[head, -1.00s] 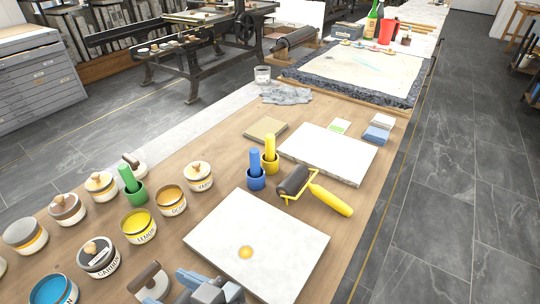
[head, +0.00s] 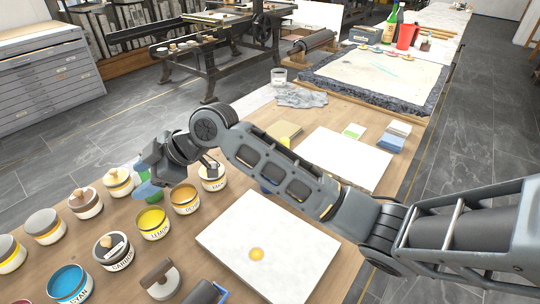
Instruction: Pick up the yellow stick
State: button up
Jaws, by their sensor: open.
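My gripper (head: 150,184) is at the left-centre of the head view, over the tins and next to the green stick's cup (head: 142,174), which it mostly covers. It is open; its fingers show only partly. The yellow stick and its yellow cup cannot be seen now; my forearm crosses in front of where they stood. My gripper is well to the left of that spot, with nothing visibly held.
Several ink tins, such as the lemon one (head: 152,223), stand at left. A white slab (head: 262,247) with a yellow ink spot lies in front, another (head: 345,157) behind. Small blocks (head: 393,136) and a tan block (head: 287,131) lie farther back. The yellow-handled roller is hidden behind my arm.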

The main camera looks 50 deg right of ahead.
jog(key=s+d+f+n+g+h, duration=0.15)
jog(key=d+g+h, duration=0.25)
jog(key=d, duration=1.4)
notch_tip(320, 180, up, 3)
jog(key=n+g+h, duration=0.1)
jog(key=g+h, duration=0.2)
jog(key=g, duration=0.1)
send_over(285, 140)
jog(key=shift+w, duration=0.35)
jog(key=shift+s+d+f, duration=0.1)
jog(key=shift+s+d, duration=0.1)
jog(key=shift+d, duration=0.15)
notch_tip(285, 140, down, 2)
jog(key=shift+f+p, duration=0.15)
jog(key=shift+p, duration=0.2)
jog(key=shift+a+f+p, duration=0.15)
jog(key=shift+f+p, duration=0.05)
jog(key=shift+f, duration=1.15)
jog(key=shift+a+f+p, duration=0.15)
jog(key=shift+f+p, duration=0.05)
jog(key=shift+f, duration=1.1)
grip_shut()
